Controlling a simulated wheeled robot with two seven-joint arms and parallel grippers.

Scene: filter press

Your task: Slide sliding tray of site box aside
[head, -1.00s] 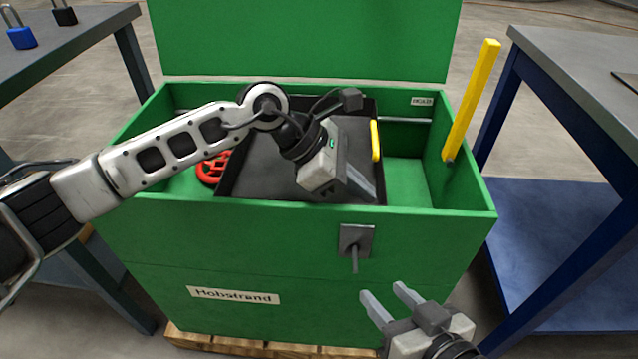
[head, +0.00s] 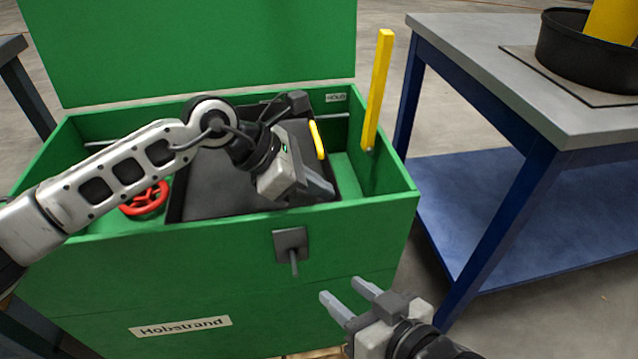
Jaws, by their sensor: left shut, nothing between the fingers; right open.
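The site box (head: 110,275) is an open green chest with its lid raised. Its dark sliding tray (head: 220,190) sits across the upper part, with a yellow handle (head: 317,140) on its right side. The tray stands right of the middle, leaving a wide gap on the left and a narrower one on the right. My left gripper (head: 322,187) is shut and empty, reaching down inside the tray with its fingertips close to the tray's right wall; whether they touch it I cannot tell. My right gripper (head: 345,293) is open and empty in front of the box.
A red handwheel (head: 146,198) lies in the box left of the tray. A yellow bar (head: 378,90) stands up at the box's right wall. A grey latch (head: 291,246) is on the front. A workbench (head: 480,50) with a black pan (head: 585,55) stands at the right.

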